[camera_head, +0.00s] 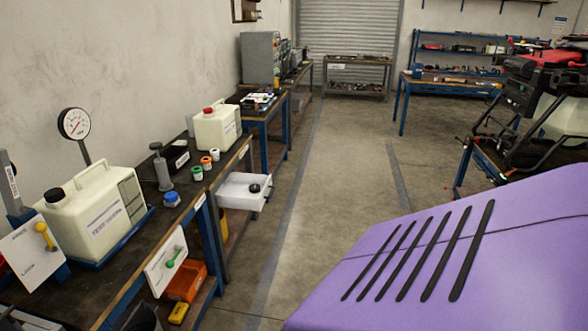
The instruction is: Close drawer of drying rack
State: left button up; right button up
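The drawer is pulled out over the aisle. I cannot make out a separate drying rack around it; its inner end is hidden at the bench edge. Neither of my grippers can be made out in this view, and nothing is seen touching the drawer.
The workbench (135,225) along the left wall holds a large white jug (97,212), a dial gauge (75,124) and small coloured pots. An orange bin (186,281) sits below. The concrete floor (335,165) beside the drawer is clear.

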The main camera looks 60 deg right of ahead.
aim_at(234, 192)
jog(key=z, duration=1.6)
jog(key=i+l+u, duration=0.2)
jog(key=i+u, duration=0.15)
jog(key=i, duration=0.25)
jog(key=i+l+u, duration=0.3)
jog(key=i, duration=0.25)
jog(key=i+l+u, duration=0.35)
jog(key=i+l, duration=0.15)
